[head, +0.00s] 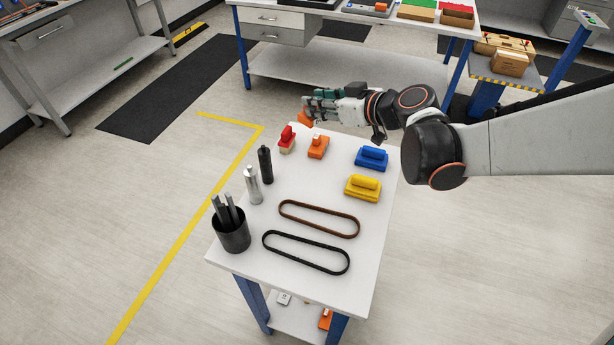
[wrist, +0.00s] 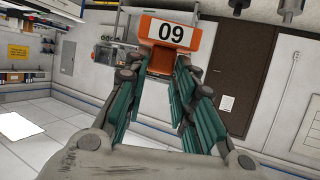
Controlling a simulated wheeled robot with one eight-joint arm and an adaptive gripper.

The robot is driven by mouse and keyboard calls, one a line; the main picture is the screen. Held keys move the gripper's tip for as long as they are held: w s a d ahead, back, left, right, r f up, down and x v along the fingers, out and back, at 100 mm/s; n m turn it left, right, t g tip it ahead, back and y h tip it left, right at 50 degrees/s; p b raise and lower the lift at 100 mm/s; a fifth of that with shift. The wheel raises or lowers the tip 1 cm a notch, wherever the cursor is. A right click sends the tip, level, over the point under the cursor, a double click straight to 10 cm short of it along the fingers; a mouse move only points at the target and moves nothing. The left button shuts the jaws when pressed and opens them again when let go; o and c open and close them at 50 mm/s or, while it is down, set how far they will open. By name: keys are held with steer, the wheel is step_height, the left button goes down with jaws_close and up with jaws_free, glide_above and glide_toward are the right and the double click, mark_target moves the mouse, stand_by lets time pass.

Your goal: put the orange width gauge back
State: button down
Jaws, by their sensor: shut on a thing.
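The orange width gauge (wrist: 160,62) carries a white plate marked 09. My gripper (wrist: 187,72) is shut on it, with its teal fingers against the lower part of the gauge. In the head view my gripper (head: 314,108) is past the far edge of the white table. The gauge (head: 305,120) shows there as a small orange piece at the finger ends, held in the air. Its exact grip is too small to tell in that view.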

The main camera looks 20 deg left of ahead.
steer(key=shift+s+a+r, duration=0.1)
steer(key=shift+s+a, duration=0.15)
steer(key=shift+a, duration=0.4)
steer(key=shift+s+a+f, duration=0.1)
steer(key=shift+a+f, duration=0.05)
steer(key=shift+f, duration=0.15)
step_height(320, 180, down, 19)
steer(key=b, duration=0.8)
steer(key=shift+f, duration=0.15)
steer(key=c, duration=1.3)
jaws_free()
steer(key=shift+c, duration=0.2)
